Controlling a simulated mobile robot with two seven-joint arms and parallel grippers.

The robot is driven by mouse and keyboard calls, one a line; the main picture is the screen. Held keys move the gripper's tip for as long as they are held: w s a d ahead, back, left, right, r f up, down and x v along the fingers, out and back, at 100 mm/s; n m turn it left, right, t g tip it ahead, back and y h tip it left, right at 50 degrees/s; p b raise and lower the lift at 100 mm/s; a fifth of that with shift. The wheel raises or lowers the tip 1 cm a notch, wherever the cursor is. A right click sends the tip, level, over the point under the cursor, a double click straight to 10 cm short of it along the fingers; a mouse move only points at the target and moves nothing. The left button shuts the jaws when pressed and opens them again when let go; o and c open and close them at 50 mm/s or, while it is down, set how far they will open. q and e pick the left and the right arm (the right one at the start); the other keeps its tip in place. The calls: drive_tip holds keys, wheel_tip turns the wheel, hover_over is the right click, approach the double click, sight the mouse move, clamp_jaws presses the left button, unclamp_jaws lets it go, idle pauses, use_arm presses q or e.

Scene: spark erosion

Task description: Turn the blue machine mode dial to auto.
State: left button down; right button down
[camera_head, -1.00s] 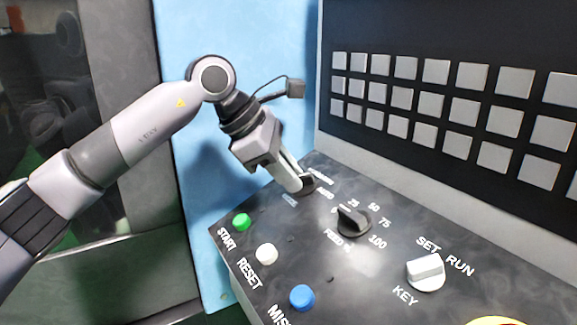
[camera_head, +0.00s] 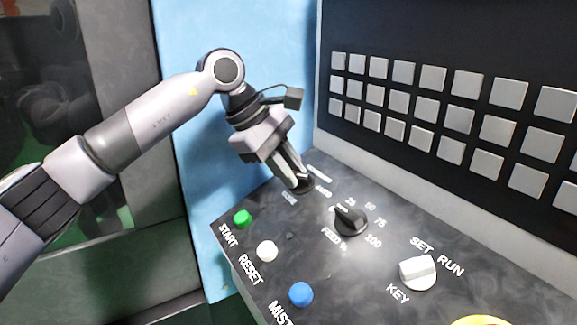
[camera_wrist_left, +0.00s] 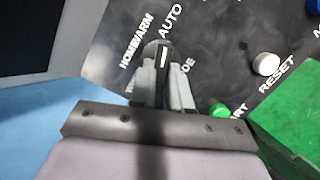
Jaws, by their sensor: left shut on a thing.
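The mode dial (camera_head: 306,187) is a black knob near the far left corner of the dark control panel (camera_head: 290,235), partly hidden by my left gripper (camera_head: 296,180). The gripper comes down on it from the upper left. In the left wrist view the dial (camera_wrist_left: 164,50) sits between the two grey fingers of my left gripper (camera_wrist_left: 162,75), which are shut on it. Its white pointer line points up in the picture, roughly toward the AUTO label (camera_wrist_left: 171,20). The HOME/WARM lettering (camera_wrist_left: 137,40) lies to its left. My right gripper is not in view.
The feed dial (camera_head: 350,221) stands close to the right of the mode dial. Green (camera_head: 242,218), white (camera_head: 266,251) and blue (camera_head: 300,294) buttons line the front edge. A white key switch (camera_head: 418,271) is farther right. A keypad (camera_head: 450,115) rises behind.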

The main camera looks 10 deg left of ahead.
use_arm(q)
drive_tip(key=shift+r, duration=0.1)
drive_tip(key=c, duration=1.1)
unclamp_jaws()
drive_tip(key=b+v, duration=0.1)
drive_tip(key=v, duration=0.6)
